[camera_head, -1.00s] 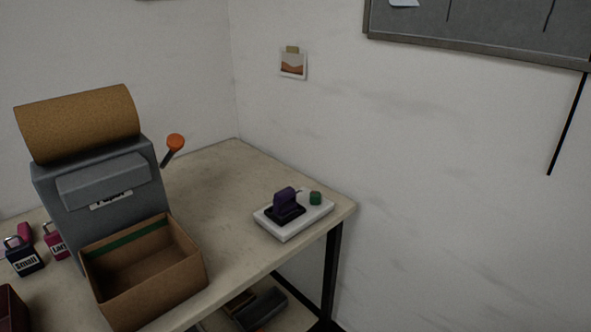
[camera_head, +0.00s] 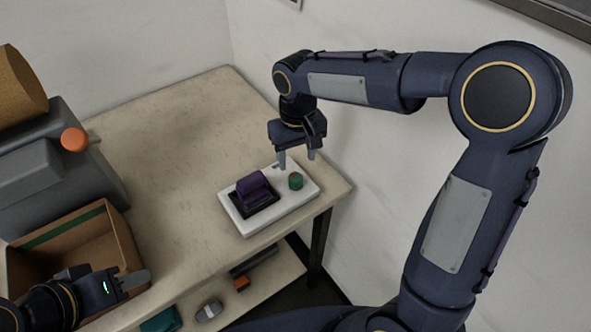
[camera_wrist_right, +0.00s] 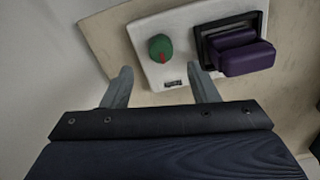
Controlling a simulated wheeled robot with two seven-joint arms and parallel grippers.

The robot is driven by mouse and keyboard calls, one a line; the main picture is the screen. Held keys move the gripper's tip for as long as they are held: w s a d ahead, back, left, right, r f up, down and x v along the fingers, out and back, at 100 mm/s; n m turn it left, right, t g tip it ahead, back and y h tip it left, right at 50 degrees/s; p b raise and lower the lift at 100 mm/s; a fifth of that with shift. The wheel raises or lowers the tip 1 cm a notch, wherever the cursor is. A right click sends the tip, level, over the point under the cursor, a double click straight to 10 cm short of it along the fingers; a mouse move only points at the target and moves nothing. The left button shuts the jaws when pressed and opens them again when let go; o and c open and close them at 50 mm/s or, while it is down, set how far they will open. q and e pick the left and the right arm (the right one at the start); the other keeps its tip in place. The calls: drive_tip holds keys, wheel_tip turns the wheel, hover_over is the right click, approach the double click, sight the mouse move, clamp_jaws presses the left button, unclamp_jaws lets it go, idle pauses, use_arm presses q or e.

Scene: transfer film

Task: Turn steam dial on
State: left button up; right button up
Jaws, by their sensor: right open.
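The green dial (camera_head: 296,181) sits on the right end of a white base plate (camera_head: 250,226), beside a purple block-shaped part (camera_head: 254,187) in a black frame. In the right wrist view the dial (camera_wrist_right: 160,47) carries a red mark, and a small dark label (camera_wrist_right: 172,84) is on the plate. My right gripper (camera_head: 297,160) is open and empty, fingers pointing down, just behind and above the dial; in the wrist view its fingertips lie short of the dial, to either side. My left gripper (camera_head: 136,281) is at lower left by the cardboard box; its finger opening is unclear.
The open cardboard box (camera_head: 118,232) and a grey machine with a brown roll (camera_head: 20,88) and orange knob (camera_head: 74,139) stand at left. The wall is close behind the plate. A lower shelf (camera_head: 262,284) holds small items. The table's back middle is clear.

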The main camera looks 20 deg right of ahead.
sight(296, 177)
drive_tip(key=shift+w+a+f, duration=0.1)
drive_tip(key=shift+a+f, duration=0.1)
drive_tip(key=shift+f, duration=0.1)
wheel_tip(296, 177, down, 7)
drive_tip(key=shift+d+f+p, duration=0.1)
drive_tip(key=shift+f+p, duration=0.1)
drive_tip(key=shift+p, duration=0.2)
drive_tip(key=c, duration=1)
